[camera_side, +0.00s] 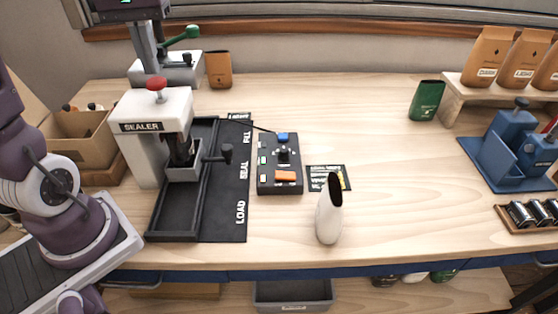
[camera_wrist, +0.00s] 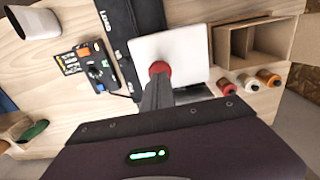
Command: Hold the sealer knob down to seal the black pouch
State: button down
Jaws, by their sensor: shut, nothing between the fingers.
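The white sealer (camera_side: 140,112) stands at the left with a red knob (camera_side: 157,84) on top. My gripper (camera_side: 154,72) points down with its fingers shut and empty, its tips right at the top of the knob. In the wrist view the tips (camera_wrist: 158,80) overlap the red knob (camera_wrist: 160,68); I cannot tell whether they press it or hover just above. The black pouch (camera_side: 181,150) stands in the grey holder (camera_side: 183,174) under the sealer head, mostly hidden by the head and the holder.
The holder sits on a black track beside the LOAD, SEAL and FILL labels. A control box (camera_side: 280,165) and a white pouch (camera_side: 328,222) stand to the right. A machine with a green lever (camera_side: 183,36) is behind; a cardboard bin (camera_side: 78,137) is left of the sealer.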

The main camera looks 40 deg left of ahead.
aim_at(155, 80)
jog(key=shift+f, duration=0.15)
jog(key=shift+f, duration=1.65)
jog(key=shift+r, duration=0.1)
dwell(0.9)
jog(key=shift+r, duration=2.95)
jog(key=s+d+f+m+t, duration=0.1)
jog(key=s+d+m, duration=0.3)
jog(key=d, duration=0.4)
jog(key=s+d+f+m+t, duration=0.2)
jog(key=s+d+m+t, duration=0.2)
jog(key=d, duration=0.4)
jog(key=s+m, duration=0.1)
jog(key=s, duration=0.1)
jog(key=shift+s+d+f+t, duration=0.2)
jog(key=shift+s+f+t, duration=0.1)
jog(key=shift+s, duration=0.1)
